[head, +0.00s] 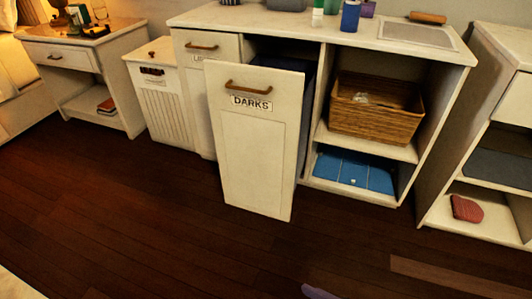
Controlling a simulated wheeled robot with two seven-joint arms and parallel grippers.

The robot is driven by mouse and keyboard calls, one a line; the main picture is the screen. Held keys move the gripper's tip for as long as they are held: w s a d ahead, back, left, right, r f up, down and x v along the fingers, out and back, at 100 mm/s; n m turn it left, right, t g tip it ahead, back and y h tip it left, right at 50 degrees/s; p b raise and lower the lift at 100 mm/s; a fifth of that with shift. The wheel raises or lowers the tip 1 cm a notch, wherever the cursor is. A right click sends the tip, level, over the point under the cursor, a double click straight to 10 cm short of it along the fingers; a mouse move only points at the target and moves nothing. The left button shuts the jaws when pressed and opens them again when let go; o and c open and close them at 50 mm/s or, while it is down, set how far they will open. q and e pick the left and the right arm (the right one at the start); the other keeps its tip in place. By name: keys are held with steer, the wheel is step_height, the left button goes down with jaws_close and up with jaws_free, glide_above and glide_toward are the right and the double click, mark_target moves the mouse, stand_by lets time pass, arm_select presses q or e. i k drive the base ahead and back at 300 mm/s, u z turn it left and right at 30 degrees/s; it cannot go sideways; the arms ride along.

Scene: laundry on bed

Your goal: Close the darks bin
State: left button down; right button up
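The darks bin (256,150) is a tall white pull-out front with a "DARKS" label and a wooden bar handle (248,87) near its top. It stands out from the white cabinet (330,35), pulled forward into the room. A dark opening shows behind its upper edge, and its right side is partly visible. What is inside the bin is hidden. Neither of my grippers is in the head view.
A second bin front (204,50) sits left of the darks bin, beside a white hamper (162,95). A wicker basket (377,105) is on the cabinet shelf. Dark wooden floor (150,220) is clear in front. A small purplish thing (318,292) shows at the bottom edge.

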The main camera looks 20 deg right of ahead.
mark_target(261, 110)
steer(key=z, duration=1)
steer(key=i, duration=1)
steer(key=u, duration=0.95)
